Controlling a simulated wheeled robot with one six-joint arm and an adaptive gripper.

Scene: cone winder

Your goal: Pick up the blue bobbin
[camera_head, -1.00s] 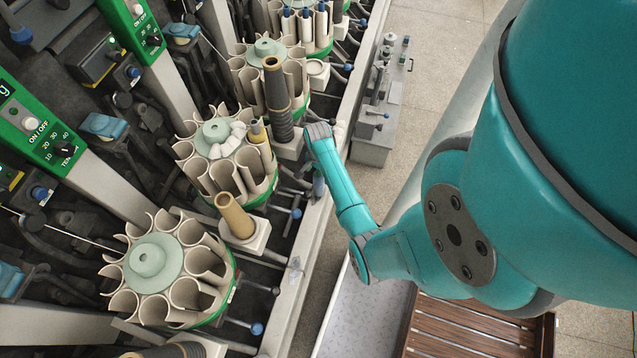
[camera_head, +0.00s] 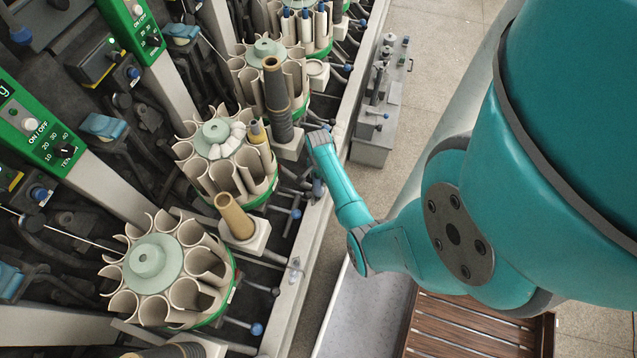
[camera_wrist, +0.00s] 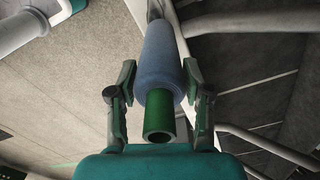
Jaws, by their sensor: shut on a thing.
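The blue bobbin (camera_wrist: 161,60) shows in the wrist view as a blue wound body on a green tube (camera_wrist: 159,115), whose open end faces the camera. My gripper (camera_wrist: 159,72) has one finger on each side of it and is shut on the blue body near its wide end. The far end of the bobbin reaches toward the top of the picture, close to a grey metal part.
The winder has round magazines with cream pockets (camera_head: 150,262) and (camera_head: 215,135). A brown cone (camera_head: 234,216) and a tall dark tube (camera_head: 276,100) stand beside them. A grey rail (camera_head: 300,270) runs along the front. A wooden slatted surface (camera_head: 470,335) lies lower right; floor is open at upper right.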

